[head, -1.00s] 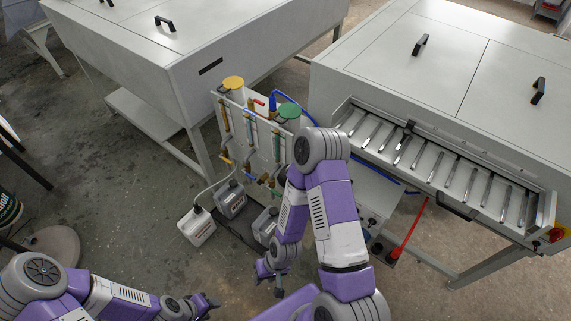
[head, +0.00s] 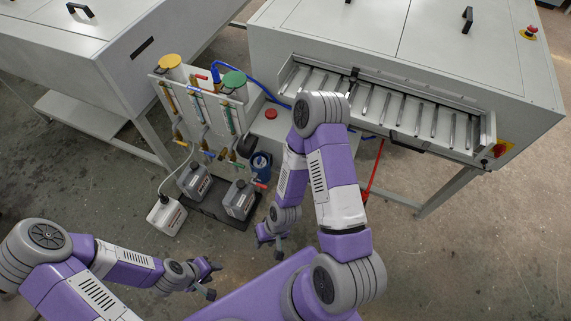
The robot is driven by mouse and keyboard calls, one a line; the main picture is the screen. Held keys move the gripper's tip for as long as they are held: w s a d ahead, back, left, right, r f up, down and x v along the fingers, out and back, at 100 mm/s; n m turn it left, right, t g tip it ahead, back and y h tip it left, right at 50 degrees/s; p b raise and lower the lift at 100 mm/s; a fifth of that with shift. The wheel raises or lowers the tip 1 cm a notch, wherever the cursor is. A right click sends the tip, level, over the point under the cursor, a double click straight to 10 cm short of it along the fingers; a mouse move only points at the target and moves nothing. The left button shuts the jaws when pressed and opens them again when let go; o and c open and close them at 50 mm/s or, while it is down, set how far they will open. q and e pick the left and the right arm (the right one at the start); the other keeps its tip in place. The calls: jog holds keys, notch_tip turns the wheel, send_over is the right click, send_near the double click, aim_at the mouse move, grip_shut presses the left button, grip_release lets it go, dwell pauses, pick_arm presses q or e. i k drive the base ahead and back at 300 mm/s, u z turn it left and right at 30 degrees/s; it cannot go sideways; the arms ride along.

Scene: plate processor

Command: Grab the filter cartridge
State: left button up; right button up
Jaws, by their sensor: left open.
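No part is clearly recognisable as a filter cartridge. The likeliest place is the white pipe panel, where a yellow round cap (head: 171,61) and a green round cap (head: 233,79) top its back. What lies under the caps is hidden. My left gripper (head: 208,280) is open and empty over bare floor, low in the picture and well apart from the panel. My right gripper (head: 272,242) hangs below the panel, near the grey canisters. Its fingers are small and partly turned away, so I cannot tell its opening, and I see nothing held.
A roller machine (head: 400,70) stands right, a grey cabinet (head: 95,60) left.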

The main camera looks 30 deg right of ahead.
aim_at(259, 162)
jog(key=z, duration=0.75)
jog(key=k, duration=0.25)
jog(key=u, duration=0.6)
jog(key=i, duration=1.15)
jog(key=z, duration=0.5)
